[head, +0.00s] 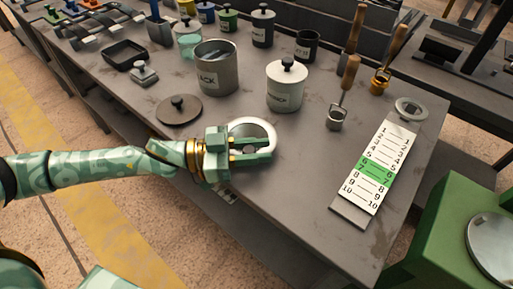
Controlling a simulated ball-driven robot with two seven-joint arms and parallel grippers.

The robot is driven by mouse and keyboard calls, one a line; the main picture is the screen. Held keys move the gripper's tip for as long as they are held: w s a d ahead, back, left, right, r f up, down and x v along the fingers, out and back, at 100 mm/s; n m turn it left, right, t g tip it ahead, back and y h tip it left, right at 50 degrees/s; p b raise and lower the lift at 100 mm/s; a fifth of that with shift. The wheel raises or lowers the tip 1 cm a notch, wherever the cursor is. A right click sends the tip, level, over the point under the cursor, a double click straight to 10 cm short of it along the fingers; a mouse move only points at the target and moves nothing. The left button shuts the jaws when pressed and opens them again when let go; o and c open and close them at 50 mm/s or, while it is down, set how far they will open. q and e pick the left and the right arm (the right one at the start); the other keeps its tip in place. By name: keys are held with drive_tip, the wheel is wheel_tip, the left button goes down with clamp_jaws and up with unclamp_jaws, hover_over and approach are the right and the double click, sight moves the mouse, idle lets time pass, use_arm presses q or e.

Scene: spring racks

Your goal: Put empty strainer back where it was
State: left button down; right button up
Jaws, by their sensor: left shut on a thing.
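My left gripper (252,150) reaches in from the left, above the front edge of the grey table. It is shut on a round metal thing with a pale, shiny rim (264,126), which I take to be the strainer. The fingers cover much of it, so I cannot see well inside it or tell whether it touches the table. My right gripper is not in view.
Behind the gripper are a dark lid (179,109), an open grey pot (217,70) and a white lidded pot (287,88). The front right tabletop is clear.

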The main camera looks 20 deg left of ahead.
use_arm(q)
drive_tip(key=c, duration=1.2)
unclamp_jaws()
drive_tip(key=shift+f, duration=0.1)
drive_tip(key=shift+r, duration=0.25)
drive_tip(key=p+v, duration=0.1)
drive_tip(key=v, duration=1.1)
drive_tip(key=shift+p, duration=0.4)
